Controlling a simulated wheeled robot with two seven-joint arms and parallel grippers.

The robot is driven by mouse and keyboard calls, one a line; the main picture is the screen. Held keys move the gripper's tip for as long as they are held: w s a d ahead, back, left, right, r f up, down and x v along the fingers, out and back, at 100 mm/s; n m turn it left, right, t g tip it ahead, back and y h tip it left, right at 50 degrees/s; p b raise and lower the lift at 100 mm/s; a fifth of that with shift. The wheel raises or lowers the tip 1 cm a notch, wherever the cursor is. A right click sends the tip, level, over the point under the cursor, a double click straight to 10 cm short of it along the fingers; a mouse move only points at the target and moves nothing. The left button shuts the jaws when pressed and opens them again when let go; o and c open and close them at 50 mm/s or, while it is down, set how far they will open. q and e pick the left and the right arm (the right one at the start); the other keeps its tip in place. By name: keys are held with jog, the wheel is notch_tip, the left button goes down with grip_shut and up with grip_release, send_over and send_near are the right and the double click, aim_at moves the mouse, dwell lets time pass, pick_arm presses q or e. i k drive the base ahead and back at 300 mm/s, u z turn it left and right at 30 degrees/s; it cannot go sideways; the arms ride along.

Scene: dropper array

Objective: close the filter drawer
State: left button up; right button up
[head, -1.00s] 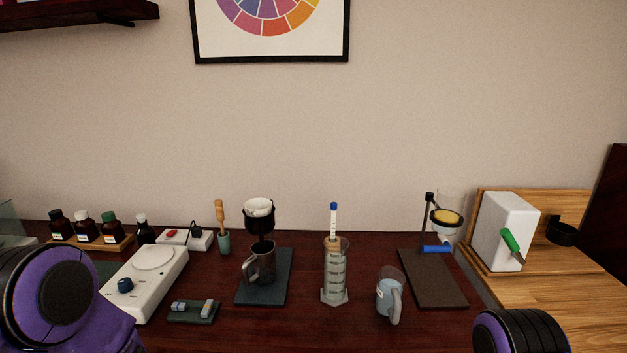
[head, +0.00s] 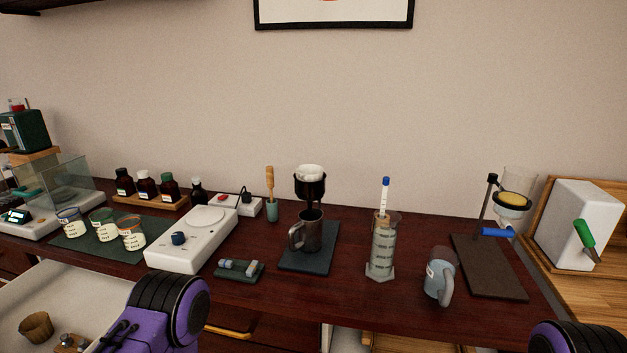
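An open drawer (head: 75,288) with a pale inside juts out below the counter at the lower left of the head view. A brown fluted cup (head: 37,327), like a paper filter, lies in it. A small wooden piece with metal parts (head: 70,343) lies beside the cup. The drawer's front edge and handle are out of the picture. My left arm shows as a purple and black link right of the drawer. Only a black and purple part of my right arm shows at the lower right. Neither gripper is in view.
A brass handle (head: 228,331) shows on a front below the counter, right of my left arm.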

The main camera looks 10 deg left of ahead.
aim_at(78, 302)
jog(key=u, duration=2)
jog(key=i, duration=0.55)
jog(key=u, duration=0.35)
